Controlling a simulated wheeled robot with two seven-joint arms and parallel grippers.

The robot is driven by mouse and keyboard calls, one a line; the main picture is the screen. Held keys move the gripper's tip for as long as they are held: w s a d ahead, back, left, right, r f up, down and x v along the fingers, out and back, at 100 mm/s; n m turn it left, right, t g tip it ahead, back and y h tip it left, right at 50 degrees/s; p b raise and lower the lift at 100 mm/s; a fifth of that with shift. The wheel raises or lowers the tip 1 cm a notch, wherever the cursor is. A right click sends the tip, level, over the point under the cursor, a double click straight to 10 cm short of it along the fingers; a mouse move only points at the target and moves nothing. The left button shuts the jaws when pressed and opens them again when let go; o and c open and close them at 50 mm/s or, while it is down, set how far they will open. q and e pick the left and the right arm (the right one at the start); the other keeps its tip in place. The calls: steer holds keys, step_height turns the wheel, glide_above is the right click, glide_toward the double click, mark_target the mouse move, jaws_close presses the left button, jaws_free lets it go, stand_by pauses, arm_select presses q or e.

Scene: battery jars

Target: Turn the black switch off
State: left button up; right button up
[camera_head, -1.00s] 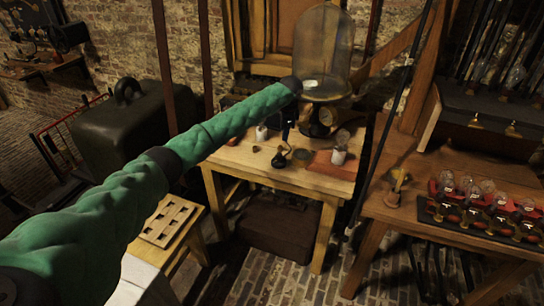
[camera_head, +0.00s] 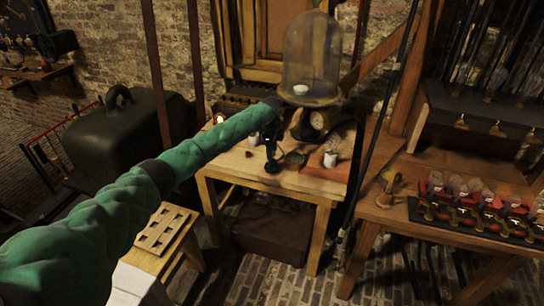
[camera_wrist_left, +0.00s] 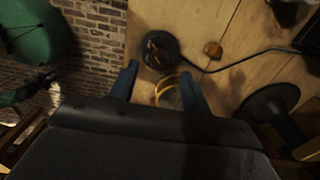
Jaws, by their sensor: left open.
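A round black piece that looks like the black switch (camera_wrist_left: 160,49) sits on the wooden table, just beyond my fingertips in the left wrist view. A dark cord runs right from it. Its on or off position is too dark to tell. My left gripper (camera_wrist_left: 158,72) is open, its two blue fingers spread and apart from the switch, with nothing held. In the head view my left gripper (camera_head: 270,146) points down over the light wooden table (camera_head: 235,165) and partly hides the small black things beneath it. My right gripper is not in view.
A small light (camera_head: 218,118) glows at the table's left.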

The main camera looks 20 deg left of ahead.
mark_target(272, 162)
arm_select(q)
steer(key=shift+f+p, duration=0.55)
steer(key=shift+f, duration=1.55)
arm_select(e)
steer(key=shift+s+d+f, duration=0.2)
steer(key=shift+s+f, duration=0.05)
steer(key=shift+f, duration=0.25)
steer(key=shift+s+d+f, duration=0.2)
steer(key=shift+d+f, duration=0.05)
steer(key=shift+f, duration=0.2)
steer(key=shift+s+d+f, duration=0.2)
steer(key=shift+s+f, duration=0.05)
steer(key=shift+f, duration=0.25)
arm_select(q)
steer(key=c, duration=1)
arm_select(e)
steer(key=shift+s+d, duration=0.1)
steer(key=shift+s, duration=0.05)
